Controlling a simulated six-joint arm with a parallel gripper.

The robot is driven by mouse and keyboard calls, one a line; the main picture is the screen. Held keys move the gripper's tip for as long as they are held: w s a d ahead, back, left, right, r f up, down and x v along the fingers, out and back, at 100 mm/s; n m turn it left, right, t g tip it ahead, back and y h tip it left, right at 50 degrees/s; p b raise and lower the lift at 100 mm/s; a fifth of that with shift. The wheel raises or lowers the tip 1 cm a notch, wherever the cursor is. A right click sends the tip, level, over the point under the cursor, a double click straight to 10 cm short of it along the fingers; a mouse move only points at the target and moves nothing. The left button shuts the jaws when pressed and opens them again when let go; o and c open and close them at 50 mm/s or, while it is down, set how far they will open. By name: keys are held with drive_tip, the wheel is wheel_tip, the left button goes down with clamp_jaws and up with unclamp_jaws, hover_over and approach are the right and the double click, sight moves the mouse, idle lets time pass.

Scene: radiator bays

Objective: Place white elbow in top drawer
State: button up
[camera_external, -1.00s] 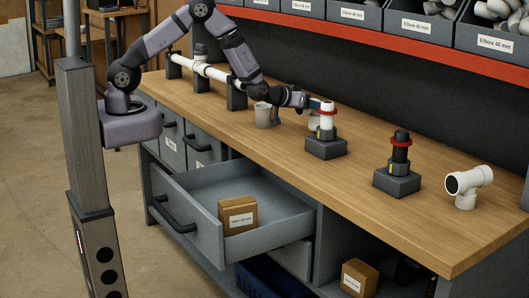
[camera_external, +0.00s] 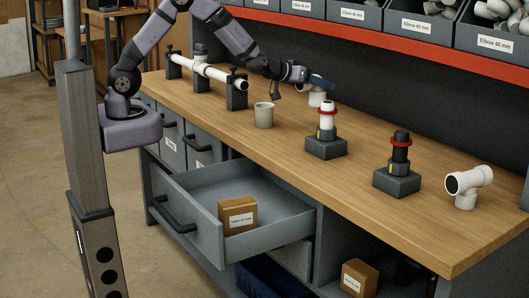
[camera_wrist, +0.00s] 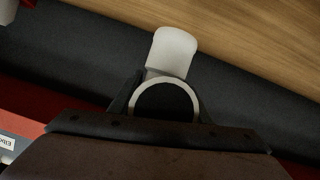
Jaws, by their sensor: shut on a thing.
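The top drawer (camera_external: 192,213) is pulled open below the bench front, left of centre. It holds a labelled cardboard box (camera_external: 238,216), with bare floor around it.
A light cup (camera_external: 264,115) stands on the bench near the gripper. Two dark stands (camera_external: 326,147) (camera_external: 397,182) with red rings and a white tee fitting (camera_external: 467,187) are to the right. A white pipe (camera_external: 208,70) lies on supports at left. Labelled bins line the red-edged shelf (camera_external: 400,42) behind.

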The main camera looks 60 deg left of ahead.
sight(303, 86)
drive_tip(key=shift+c, duration=0.2)
drive_tip(key=shift+d+f+b, duration=0.1)
drive_tip(key=shift+d+b, duration=0.05)
drive_tip(key=shift+b, duration=0.2)
drive_tip(key=shift+d+r+b, duration=0.55)
drive_tip(key=shift+r+b, duration=0.25)
drive_tip(key=shift+r, duration=0.1)
drive_tip(key=shift+s+d+r+b, duration=0.15)
drive_tip(key=shift+s+r+b, duration=0.65)
drive_tip(key=shift+s+b, duration=0.25)
drive_tip(key=shift+y, duration=0.3)
drive_tip(key=s+a+f, duration=0.1)
drive_tip(key=s, duration=0.1)
drive_tip(key=s+a+f, duration=0.1)
drive_tip(key=a+f, duration=0.1)
drive_tip(key=shift+s, duration=0.4)
drive_tip(key=shift+f, duration=4.95)
